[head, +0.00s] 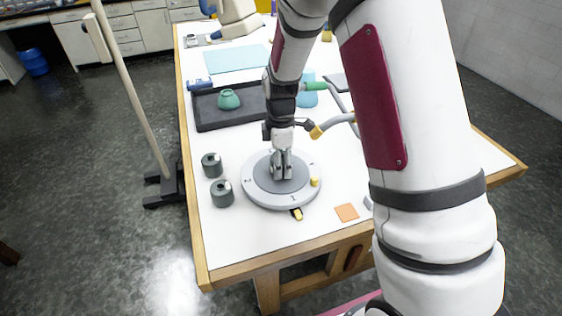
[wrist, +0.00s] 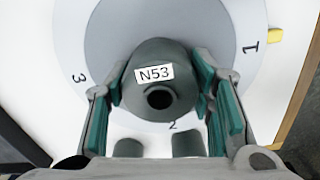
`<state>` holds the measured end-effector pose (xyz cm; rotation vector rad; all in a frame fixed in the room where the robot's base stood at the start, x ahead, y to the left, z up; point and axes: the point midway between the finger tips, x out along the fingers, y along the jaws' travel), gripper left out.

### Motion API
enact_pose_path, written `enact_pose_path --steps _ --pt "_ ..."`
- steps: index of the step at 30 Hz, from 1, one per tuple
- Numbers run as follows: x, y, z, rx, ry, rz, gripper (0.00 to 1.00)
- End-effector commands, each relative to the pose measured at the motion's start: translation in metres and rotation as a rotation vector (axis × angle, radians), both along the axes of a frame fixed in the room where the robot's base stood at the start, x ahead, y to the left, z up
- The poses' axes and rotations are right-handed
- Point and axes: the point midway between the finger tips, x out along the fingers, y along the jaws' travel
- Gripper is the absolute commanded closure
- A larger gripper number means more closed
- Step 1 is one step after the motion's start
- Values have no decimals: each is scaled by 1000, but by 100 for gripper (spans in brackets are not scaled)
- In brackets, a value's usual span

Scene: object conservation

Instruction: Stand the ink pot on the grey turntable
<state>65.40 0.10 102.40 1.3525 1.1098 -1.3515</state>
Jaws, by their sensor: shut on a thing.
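The ink pot (wrist: 150,100) is a dark grey-green pot with a round dark opening and a white label reading N53. My gripper (wrist: 160,78) is shut on it, with green-padded fingers on both sides. In the head view my gripper (head: 283,172) points down over the middle of the grey turntable (head: 259,199), and its fingers mostly hide the pot. The turntable also shows in the wrist view (wrist: 72,45), with a darker inner disc and a numbered pale rim. I cannot tell whether the pot's base touches the disc.
Two similar dark pots (head: 211,165) (head: 222,194) stand left of the turntable. A dark tray (head: 208,117) with a green bowl (head: 229,99) lies behind. An orange square (head: 346,212) lies to the right. A yellow tab (head: 315,182) sits at the turntable's rim.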

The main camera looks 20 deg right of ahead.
Motion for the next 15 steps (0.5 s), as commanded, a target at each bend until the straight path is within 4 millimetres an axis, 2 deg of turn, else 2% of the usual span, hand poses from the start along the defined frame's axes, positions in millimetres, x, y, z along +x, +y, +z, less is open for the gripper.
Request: enact_pose_path --steps 2,3,5,15 --pt "0 0 -2 0 1 0 82" --pt "0 0 -3 0 1 0 47" --pt "0 0 -2 0 1 0 33" --pt "0 0 -1 0 0 0 31"
